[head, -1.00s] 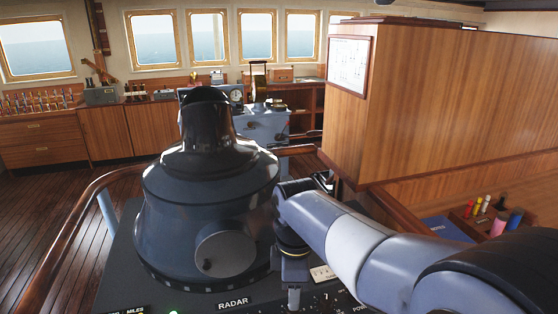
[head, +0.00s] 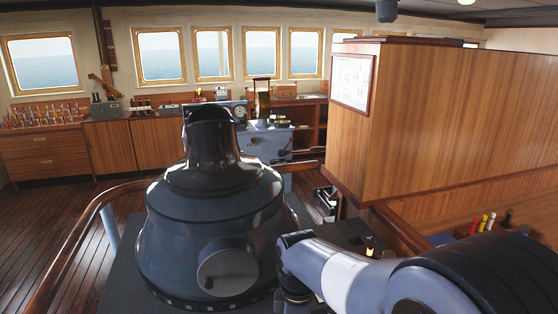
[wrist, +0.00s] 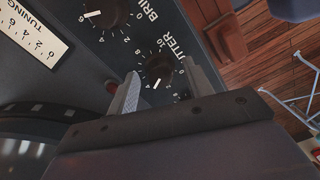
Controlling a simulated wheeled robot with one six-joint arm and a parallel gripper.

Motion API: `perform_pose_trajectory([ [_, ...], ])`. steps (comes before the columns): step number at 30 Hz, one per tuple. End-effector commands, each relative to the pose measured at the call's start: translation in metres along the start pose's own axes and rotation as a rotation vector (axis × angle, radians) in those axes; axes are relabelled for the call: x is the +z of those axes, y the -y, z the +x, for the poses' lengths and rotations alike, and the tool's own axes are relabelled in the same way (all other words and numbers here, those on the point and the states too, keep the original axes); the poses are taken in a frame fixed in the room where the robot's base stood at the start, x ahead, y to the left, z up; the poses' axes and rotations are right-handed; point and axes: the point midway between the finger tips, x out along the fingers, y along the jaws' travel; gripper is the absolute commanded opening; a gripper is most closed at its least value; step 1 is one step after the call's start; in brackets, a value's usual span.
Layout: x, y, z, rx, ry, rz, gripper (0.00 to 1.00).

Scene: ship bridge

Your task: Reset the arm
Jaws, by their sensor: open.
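My arm (head: 345,275) reaches in from the lower right in the head view, bent downward beside the radar's dark hooded housing (head: 215,215). My gripper's fingers are out of sight there. In the wrist view my gripper (wrist: 163,86) has its two pale fingers apart, with nothing held. A black knob (wrist: 157,72) with a number scale shows between the fingertips on the dark radar panel. I cannot tell how far the fingers are from it. A second knob (wrist: 103,12) lies at the top edge, beside a white tuning scale (wrist: 33,38).
A curved wooden handrail (head: 75,245) runs left of the radar. A wooden partition (head: 450,120) stands close on the right, with several coloured markers (head: 483,222) below it. A blue-grey console (head: 265,145) stands behind. Open plank floor (head: 60,220) lies at the left.

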Motion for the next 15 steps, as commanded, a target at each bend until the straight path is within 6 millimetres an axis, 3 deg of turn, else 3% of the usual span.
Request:
perform_pose_trajectory([
  [5,0.0,-0.001,-0.013,0.005,-0.002,-0.036,0.48],
  [15,-0.001,-0.001,-0.08,0.005,-0.002,-0.035,0.48],
])
